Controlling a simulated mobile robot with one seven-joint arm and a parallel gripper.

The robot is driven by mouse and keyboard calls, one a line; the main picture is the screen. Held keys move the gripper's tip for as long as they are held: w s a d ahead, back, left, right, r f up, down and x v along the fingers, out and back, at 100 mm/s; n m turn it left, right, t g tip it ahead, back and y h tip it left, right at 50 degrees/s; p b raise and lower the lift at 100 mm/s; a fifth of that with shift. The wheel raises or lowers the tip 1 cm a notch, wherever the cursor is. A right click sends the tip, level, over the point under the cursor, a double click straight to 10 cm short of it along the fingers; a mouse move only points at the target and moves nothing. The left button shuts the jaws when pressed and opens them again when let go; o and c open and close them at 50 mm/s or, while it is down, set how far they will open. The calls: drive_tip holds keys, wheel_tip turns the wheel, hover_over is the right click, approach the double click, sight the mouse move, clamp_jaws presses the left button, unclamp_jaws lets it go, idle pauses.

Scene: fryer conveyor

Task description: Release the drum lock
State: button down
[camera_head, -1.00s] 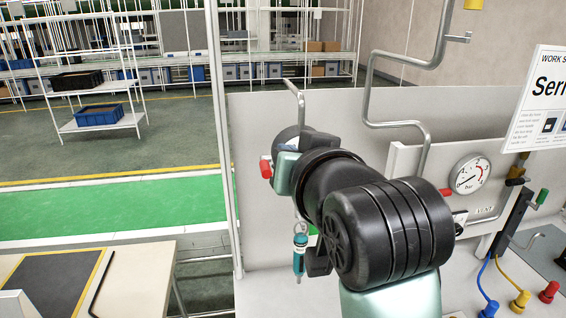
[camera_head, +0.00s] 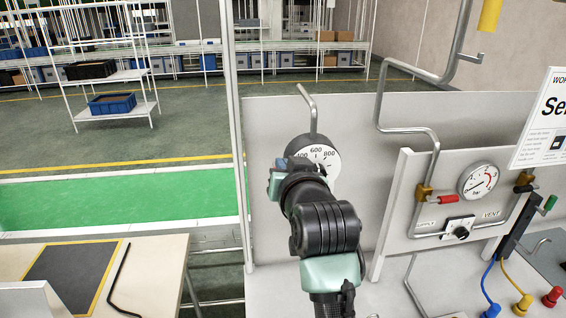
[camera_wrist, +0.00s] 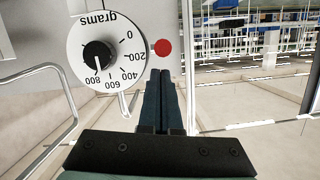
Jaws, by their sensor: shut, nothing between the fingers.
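A white round dial marked in grams (camera_wrist: 103,53), with a black centre knob (camera_wrist: 97,55), fills the upper left of the wrist view. The dial (camera_head: 318,157) also shows in the head view, partly behind my arm. A red round knob (camera_wrist: 162,47) sits beside the dial's rim in the wrist view; it is hidden in the head view. No part is labelled as the drum lock. My gripper (camera_wrist: 161,74) is shut and empty, its fingertips just below the red knob in the picture; I cannot tell whether they touch.
A bent grey pipe (camera_head: 312,108) rises behind the dial. To the right is a panel (camera_head: 400,210) with a pressure gauge (camera_head: 478,182), a red-handled valve (camera_head: 447,199) and a black selector (camera_head: 458,229). A pale table (camera_head: 160,265) stands at lower left.

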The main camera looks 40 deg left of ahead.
drive_tip(key=shift+f, duration=0.45)
drive_tip(key=shift+s+f+b, duration=0.1)
drive_tip(key=shift+f+b, duration=0.1)
drive_tip(key=shift+b, duration=0.15)
drive_tip(key=shift+f+b, duration=0.1)
drive_tip(key=shift+b, duration=0.55)
